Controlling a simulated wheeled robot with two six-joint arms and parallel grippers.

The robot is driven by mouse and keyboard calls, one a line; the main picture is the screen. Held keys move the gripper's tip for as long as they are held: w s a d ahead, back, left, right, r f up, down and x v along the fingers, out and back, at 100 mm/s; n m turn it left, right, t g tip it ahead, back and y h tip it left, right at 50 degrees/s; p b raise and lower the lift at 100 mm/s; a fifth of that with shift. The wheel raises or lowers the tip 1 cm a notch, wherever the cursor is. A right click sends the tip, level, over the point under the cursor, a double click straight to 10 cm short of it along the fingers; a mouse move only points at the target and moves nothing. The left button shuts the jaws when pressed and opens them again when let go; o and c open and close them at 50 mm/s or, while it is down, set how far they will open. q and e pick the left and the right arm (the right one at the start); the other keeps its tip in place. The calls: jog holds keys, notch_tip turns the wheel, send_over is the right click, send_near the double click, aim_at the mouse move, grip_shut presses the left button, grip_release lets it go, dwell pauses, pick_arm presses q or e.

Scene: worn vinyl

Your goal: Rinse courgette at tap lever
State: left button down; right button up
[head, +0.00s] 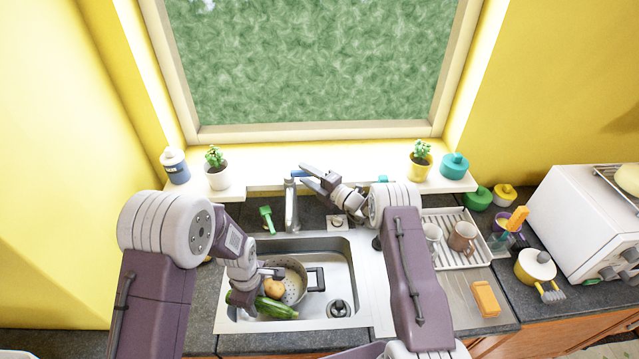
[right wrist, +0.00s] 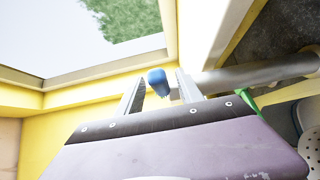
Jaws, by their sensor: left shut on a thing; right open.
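The green courgette (head: 277,309) is in the front left of the sink (head: 348,259). My left gripper (head: 264,287) is shut on it; the arm hides part of the courgette. The metal tap (head: 291,208) stands behind the sink, with a blue tap lever (head: 298,174) on top. My right gripper (head: 306,175) is open beside the lever. In the right wrist view the blue end of the lever (right wrist: 158,82) shows between the two fingers. I cannot tell whether a finger touches it. No water stream is visible.
A green brush (head: 267,218) stands left of the tap. A dish rack (head: 458,254) with mugs is on the right. Potted plants line the sill (head: 310,178) behind.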

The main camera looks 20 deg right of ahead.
pick_arm(q)
notch_tip(320, 180, down, 4)
jog(key=b, duration=0.3)
jog(key=shift+b, duration=0.3)
pick_arm(e)
jog(key=v, duration=1.1)
jog(key=shift+f, duration=0.1)
